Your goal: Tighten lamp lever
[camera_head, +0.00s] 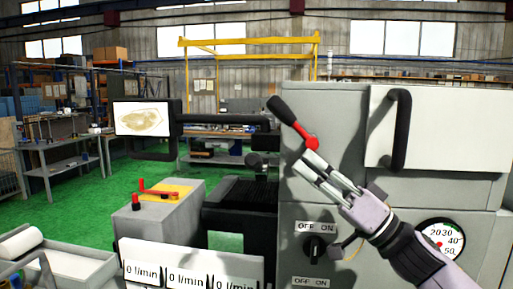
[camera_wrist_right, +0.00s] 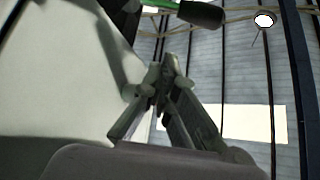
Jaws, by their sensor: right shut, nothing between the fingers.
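The lamp lever (camera_head: 285,112) has a black grip and a red lower end, and is tilted up to the left at the machine's upper left edge. My right gripper (camera_head: 310,159) reaches in from the lower right. Its fingers are shut and empty, with the tips just below the lever's red end; I cannot tell whether they touch it. In the right wrist view the shut fingertips (camera_wrist_right: 167,72) point up, and a dark grip (camera_wrist_right: 202,13) shows above them at the top edge. My left gripper is out of view.
The grey machine cabinet (camera_head: 340,110) has a black door handle (camera_head: 401,130), a rotary switch (camera_head: 314,248) and a round gauge (camera_head: 440,238) near my right arm. A black horizontal arm (camera_head: 225,119) runs left to a framed panel (camera_head: 143,118). A grey box with a red crank (camera_head: 157,191) stands lower left.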

